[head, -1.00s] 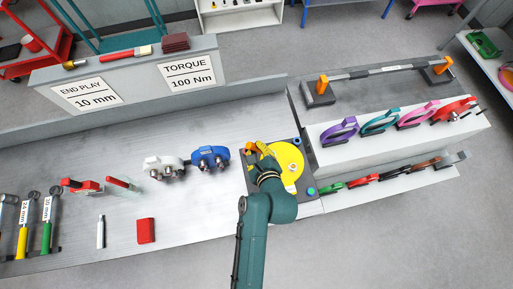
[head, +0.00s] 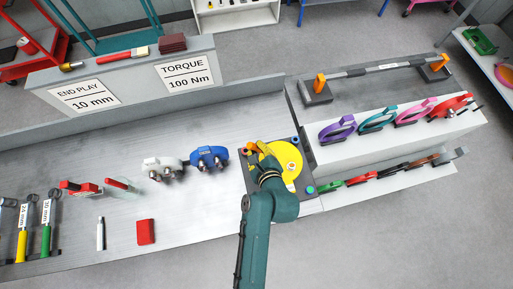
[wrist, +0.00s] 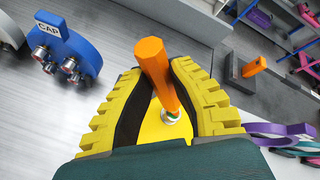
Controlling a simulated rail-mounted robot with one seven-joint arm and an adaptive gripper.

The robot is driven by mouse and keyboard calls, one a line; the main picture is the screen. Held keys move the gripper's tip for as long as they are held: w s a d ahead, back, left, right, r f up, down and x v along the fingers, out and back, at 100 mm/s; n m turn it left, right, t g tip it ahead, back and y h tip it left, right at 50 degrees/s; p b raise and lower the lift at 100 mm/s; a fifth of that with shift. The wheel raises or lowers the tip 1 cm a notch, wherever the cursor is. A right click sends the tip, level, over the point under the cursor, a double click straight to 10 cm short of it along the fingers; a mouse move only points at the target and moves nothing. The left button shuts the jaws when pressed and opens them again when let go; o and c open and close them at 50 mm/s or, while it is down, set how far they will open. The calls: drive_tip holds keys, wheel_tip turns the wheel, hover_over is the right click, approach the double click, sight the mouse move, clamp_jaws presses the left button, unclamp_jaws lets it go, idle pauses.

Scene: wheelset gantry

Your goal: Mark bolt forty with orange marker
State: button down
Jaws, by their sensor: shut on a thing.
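My gripper (head: 262,153) is over the left part of the dark station with a yellow disc (head: 287,158) on the bench. In the wrist view, the gripper's yellow fingers (wrist: 166,88) are closed around an orange marker (wrist: 152,62). The marker sticks out beyond the fingertips, and a small white, green and red piece shows at its near end. A blue part tagged CAP (wrist: 66,45) with silver bolts lies to the left, apart from the gripper; it also shows in the head view (head: 209,156). I cannot read any bolt number, so bolt forty cannot be told.
A white part (head: 162,167) with bolts sits left of the blue one. A red block (head: 146,231) and a white stick (head: 101,233) lie on the front of the bench. Coloured clamp-like tools stand on a white shelf (head: 340,154) at right. Open bench lies between.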

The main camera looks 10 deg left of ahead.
drive_tip(key=shift+d, duration=0.15)
drive_tip(key=shift+w+d+f, duration=0.1)
drive_tip(key=shift+d, duration=0.1)
drive_tip(key=shift+a+p, duration=0.15)
drive_tip(key=shift+p, duration=0.35)
drive_tip(key=shift+a, duration=0.1)
drive_tip(key=shift+a+p, duration=0.15)
drive_tip(key=shift+p, duration=0.15)
drive_tip(key=shift+s+a+p, duration=0.2)
drive_tip(key=shift+a+p, duration=0.2)
drive_tip(key=shift+p, duration=0.05)
drive_tip(key=shift+d, duration=0.15)
